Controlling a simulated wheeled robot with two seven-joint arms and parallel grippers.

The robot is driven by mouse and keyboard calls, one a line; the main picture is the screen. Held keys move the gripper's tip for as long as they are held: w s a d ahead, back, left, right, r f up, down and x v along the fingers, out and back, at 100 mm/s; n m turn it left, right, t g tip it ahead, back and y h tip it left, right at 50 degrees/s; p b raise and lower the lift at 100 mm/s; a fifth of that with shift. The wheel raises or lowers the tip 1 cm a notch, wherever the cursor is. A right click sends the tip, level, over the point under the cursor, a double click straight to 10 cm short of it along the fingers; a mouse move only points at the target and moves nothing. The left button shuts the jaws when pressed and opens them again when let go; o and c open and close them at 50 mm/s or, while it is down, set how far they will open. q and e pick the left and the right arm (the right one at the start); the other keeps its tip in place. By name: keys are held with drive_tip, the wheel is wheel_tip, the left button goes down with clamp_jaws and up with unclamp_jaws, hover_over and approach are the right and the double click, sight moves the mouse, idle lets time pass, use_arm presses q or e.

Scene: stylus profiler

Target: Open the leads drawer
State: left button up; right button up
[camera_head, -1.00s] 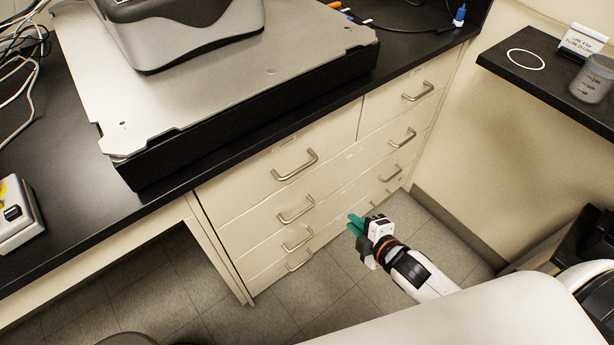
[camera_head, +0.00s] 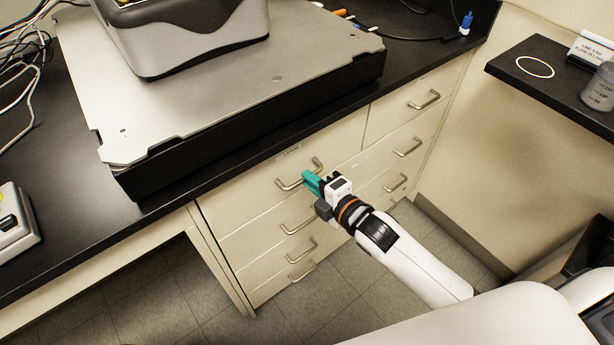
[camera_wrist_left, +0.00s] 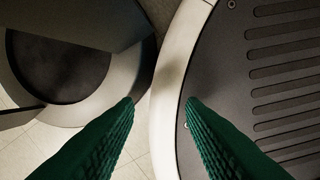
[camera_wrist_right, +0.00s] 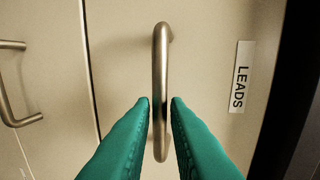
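The leads drawer (camera_head: 262,178) is the wide top drawer of the left cabinet column and looks closed. Its label "LEADS" (camera_wrist_right: 240,77) reads clearly in the right wrist view. Its metal bar handle (camera_wrist_right: 160,60) stands between the two green fingertips of my right gripper (camera_wrist_right: 161,103) there, with a small gap visible on each side. In the head view, my right gripper (camera_head: 311,180) is at this handle (camera_head: 287,184) and hides part of it. My left gripper (camera_wrist_left: 161,102) is open and empty in the left wrist view, away from the drawers.
More drawers with bar handles (camera_head: 297,222) lie below, and another column with a top handle (camera_head: 424,100) stands to the right. The black countertop (camera_head: 150,215) overhangs the drawers and carries a large metal plate (camera_head: 85,85). A side shelf (camera_head: 545,85) is at the right.

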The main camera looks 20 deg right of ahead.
drive_tip(key=shift+x, duration=1.1)
clamp_jaws()
